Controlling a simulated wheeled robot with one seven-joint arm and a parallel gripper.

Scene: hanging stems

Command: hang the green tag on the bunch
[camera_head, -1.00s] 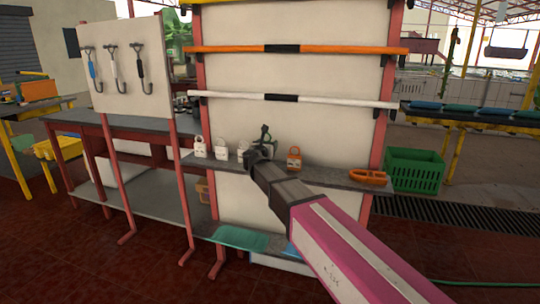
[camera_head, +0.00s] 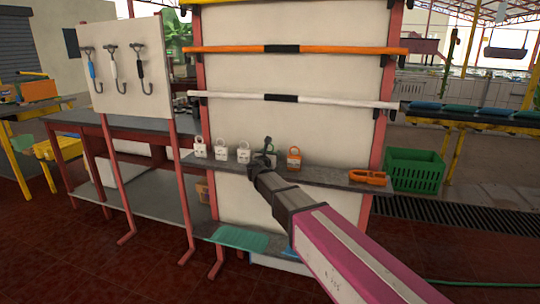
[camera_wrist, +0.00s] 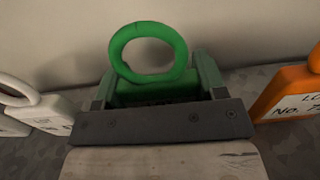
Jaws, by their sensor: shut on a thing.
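The green tag (camera_wrist: 149,88) has a round ring on top and stands upright between my fingers in the wrist view. My gripper (camera_wrist: 155,84) is shut on its body, with the ring free above. In the head view my gripper (camera_head: 261,164) is at the middle of the grey shelf, and the green tag (camera_head: 269,147) shows small and partly hidden above it. A thin green hanging stem (camera_head: 449,55) shows at the far right; I cannot tell whether it is the bunch.
White padlock-shaped tags (camera_head: 221,152) stand left of my gripper on the shelf (camera_head: 335,178). An orange one (camera_head: 294,158) stands close on the right, and an orange clip-like thing (camera_head: 367,178) lies farther right. A white bar (camera_head: 340,101) and an orange bar (camera_head: 350,49) cross the panel above.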

